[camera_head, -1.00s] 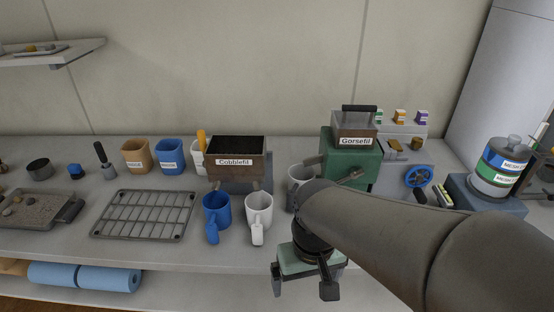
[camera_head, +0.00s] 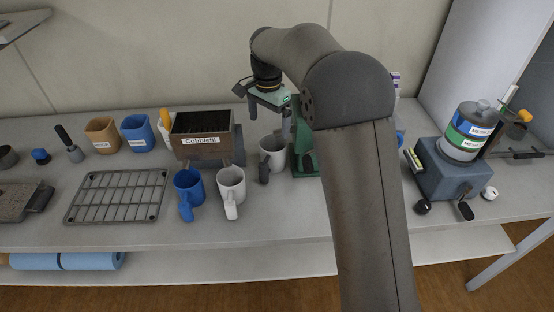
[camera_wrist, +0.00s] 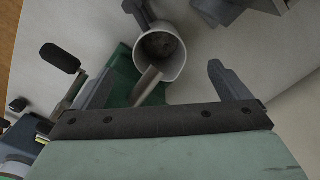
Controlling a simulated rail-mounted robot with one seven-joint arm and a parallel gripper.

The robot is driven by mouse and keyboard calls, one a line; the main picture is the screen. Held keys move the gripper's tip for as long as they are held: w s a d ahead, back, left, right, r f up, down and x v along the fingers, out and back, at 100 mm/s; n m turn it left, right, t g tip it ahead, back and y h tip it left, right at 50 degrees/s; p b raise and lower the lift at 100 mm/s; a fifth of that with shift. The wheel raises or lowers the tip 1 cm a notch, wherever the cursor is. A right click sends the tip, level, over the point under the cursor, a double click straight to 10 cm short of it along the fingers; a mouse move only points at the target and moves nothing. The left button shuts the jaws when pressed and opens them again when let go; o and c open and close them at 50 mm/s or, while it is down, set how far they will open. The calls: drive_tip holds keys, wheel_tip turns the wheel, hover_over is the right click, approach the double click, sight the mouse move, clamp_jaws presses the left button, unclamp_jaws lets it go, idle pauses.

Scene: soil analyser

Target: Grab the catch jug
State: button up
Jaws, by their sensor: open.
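A light grey jug with a dark handle (camera_head: 272,150) stands on the bench, against the green machine (camera_head: 303,165); I take it for the catch jug. In the wrist view, the jug (camera_wrist: 164,60) shows its open mouth, with its handle toward the top edge. My gripper (camera_head: 269,117) is open and empty, above and apart from the jug, fingers pointing down. In the wrist view, the jug lies between and beyond the spread fingers of my gripper (camera_wrist: 160,85). My arm hides most of the green machine in the head view.
A blue mug (camera_head: 188,184) and a white mug (camera_head: 231,181) stand left of the jug, before the Cobblefil box (camera_head: 201,143). A wire rack (camera_head: 116,195) lies farther left. A grey-blue device (camera_head: 455,172) stands at right. The bench front (camera_head: 285,210) is clear.

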sight(270, 143)
wheel_tip(270, 143, down, 9)
drive_tip(key=shift+d+r+p, duration=0.1)
drive_tip(key=shift+p, duration=0.7)
drive_tip(key=c, duration=1.7)
drive_tip(key=shift+o, duration=0.2)
drive_tip(key=shift+r, duration=0.15)
